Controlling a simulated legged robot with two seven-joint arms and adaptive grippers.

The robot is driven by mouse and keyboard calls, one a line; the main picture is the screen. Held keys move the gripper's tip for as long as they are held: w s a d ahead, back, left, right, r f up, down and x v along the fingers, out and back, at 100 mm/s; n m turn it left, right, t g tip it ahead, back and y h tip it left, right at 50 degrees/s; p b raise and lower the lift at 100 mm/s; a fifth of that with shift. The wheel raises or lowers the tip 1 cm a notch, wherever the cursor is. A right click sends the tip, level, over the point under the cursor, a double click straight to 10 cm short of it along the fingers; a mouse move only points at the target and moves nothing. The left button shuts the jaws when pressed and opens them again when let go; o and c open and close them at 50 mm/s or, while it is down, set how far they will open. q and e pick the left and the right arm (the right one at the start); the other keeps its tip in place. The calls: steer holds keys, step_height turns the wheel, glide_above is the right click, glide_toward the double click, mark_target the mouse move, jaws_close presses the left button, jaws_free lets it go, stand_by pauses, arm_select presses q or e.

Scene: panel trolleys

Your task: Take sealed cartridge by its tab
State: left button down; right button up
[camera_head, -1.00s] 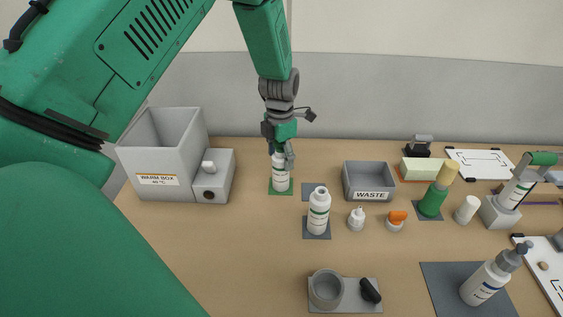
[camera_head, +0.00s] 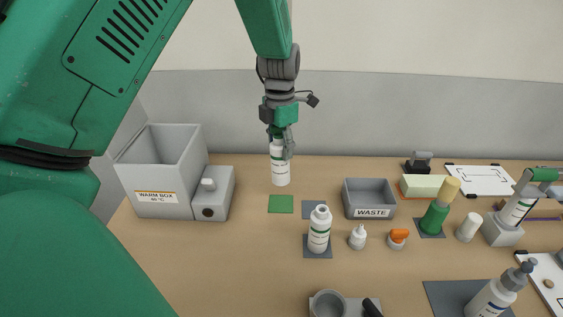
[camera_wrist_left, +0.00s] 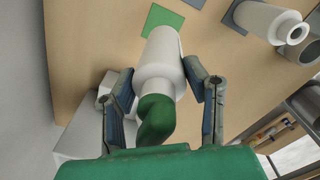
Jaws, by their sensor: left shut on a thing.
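The sealed cartridge (camera_head: 280,174), a white cylinder with a green-striped label, hangs upright from my left gripper (camera_head: 283,147). It is clear of the table, above and behind a small green mat (camera_head: 281,204). In the left wrist view the white cartridge body (camera_wrist_left: 162,50) and its curved green tab (camera_wrist_left: 155,118) lie between the two fingers of my left gripper (camera_wrist_left: 163,85). The fingers are shut on the cartridge's tab end; the exact contact is hard to see. My right gripper is not in view.
The grey warm box (camera_head: 155,204) stands at the left. A white bottle (camera_head: 319,232) stands on a dark mat in front, beside a dropper bottle (camera_head: 357,237). A grey waste bin (camera_head: 369,198) is to the right. The front left table is clear.

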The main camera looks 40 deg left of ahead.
mark_target(281, 133)
arm_select(q)
steer(key=shift+d+r, duration=0.1)
steer(key=shift+r, duration=0.55)
steer(key=shift+d, duration=0.15)
steer(key=shift+r, duration=0.1)
steer(key=r+p, duration=0.2)
steer(key=shift+a+p, duration=0.2)
steer(key=shift+p, duration=0.15)
steer(key=shift+d+r+p, duration=0.15)
steer(key=shift+r+p, duration=0.85)
steer(key=shift+p, duration=0.2)
steer(key=shift+f, duration=0.1)
